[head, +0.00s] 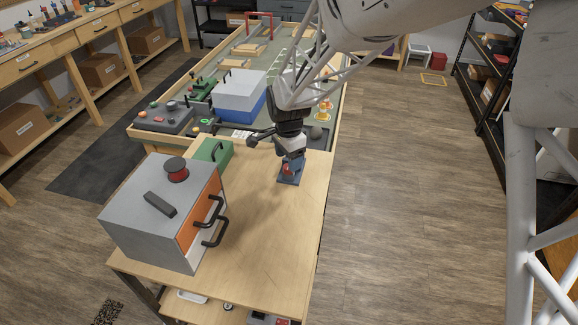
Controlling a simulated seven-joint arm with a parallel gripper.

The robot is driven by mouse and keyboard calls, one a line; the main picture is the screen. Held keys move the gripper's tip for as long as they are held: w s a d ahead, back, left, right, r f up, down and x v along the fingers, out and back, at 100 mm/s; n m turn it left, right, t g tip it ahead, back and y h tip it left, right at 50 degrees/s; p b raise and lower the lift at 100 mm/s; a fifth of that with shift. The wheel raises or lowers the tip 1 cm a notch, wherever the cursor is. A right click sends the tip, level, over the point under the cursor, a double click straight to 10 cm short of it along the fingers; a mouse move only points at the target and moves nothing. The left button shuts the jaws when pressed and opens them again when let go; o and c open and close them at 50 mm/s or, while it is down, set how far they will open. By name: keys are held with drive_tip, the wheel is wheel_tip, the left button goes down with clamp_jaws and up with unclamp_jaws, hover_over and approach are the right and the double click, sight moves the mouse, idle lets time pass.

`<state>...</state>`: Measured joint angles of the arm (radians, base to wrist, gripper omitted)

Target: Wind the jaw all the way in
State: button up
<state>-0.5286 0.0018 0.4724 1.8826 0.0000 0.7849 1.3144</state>
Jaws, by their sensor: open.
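A small blue vise-like device (288,180) with a red part stands near the right edge of the wooden table. The red part faces the front. My gripper (290,150) is directly above it, pointing down, and partly covers its upper part. The gripper is open. Whether its fingers touch the device cannot be told. The jaw and any gap in it are too small and too covered to make out.
A grey cabinet (150,215) with black handles and a red knob stands on the table (255,250) at left. A green box (212,152) sits behind it. A blue-and-white case (239,97) stands on the workbench beyond. The table's front right is clear.

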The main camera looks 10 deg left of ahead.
drive_tip(key=shift+r, duration=1.55)
drive_tip(key=shift+d+r, duration=0.25)
drive_tip(key=shift+d, duration=0.05)
drive_tip(key=s+d+r+n, duration=0.1)
drive_tip(key=s+d+r, duration=0.3)
drive_tip(key=d, duration=0.3)
drive_tip(key=s+d+r+n+t, duration=0.1)
drive_tip(key=s+d+r+n, duration=0.2)
drive_tip(key=d, duration=0.4)
drive_tip(key=s+d+r, duration=0.4)
drive_tip(key=d+r, duration=0.2)
drive_tip(key=d, duration=0.1)
drive_tip(key=s+d+r+n, duration=0.1)
drive_tip(key=s+d+n, duration=0.1)
drive_tip(key=s+d, duration=0.4)
drive_tip(key=s+d+n+t, duration=0.1)
drive_tip(key=s+d+n, duration=0.1)
drive_tip(key=s+d, duration=0.4)
drive_tip(key=s, duration=0.5)
drive_tip(key=shift+s+d+r+n+t, duration=0.3)
drive_tip(key=shift+s+d+r+n, duration=0.05)
drive_tip(key=shift+d+n, duration=0.05)
